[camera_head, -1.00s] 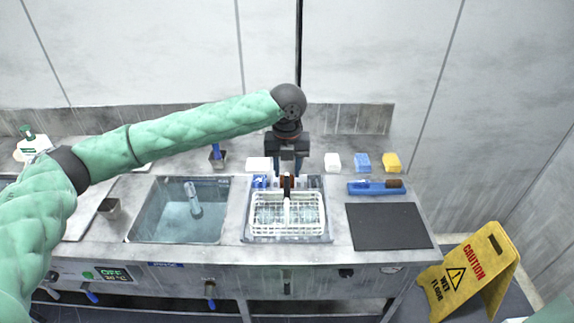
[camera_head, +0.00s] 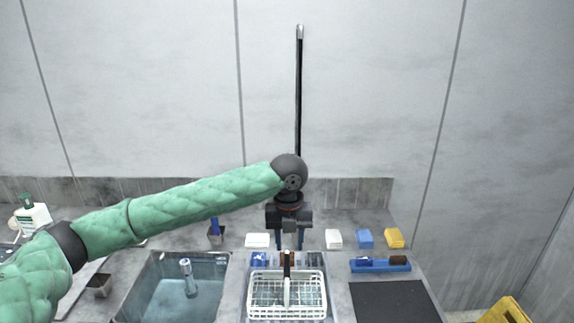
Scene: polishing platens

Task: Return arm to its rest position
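My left arm, in a green padded sleeve, reaches in from the left of the head view to a dark wrist joint. Its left gripper (camera_head: 290,243) points down, with two dark fingers apart and nothing visible between them. It shows just behind the handle of a white wire basket (camera_head: 262,294). I cannot tell how high it is above the counter. My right gripper is not in view.
A sink (camera_head: 160,300) with a tap lies left of the basket. A white block (camera_head: 334,239), a blue block (camera_head: 365,238), a yellow block (camera_head: 394,238) and a blue tray (camera_head: 380,265) are on the right. A black mat (camera_head: 393,302) and a yellow caution sign (camera_head: 506,312) are nearer.

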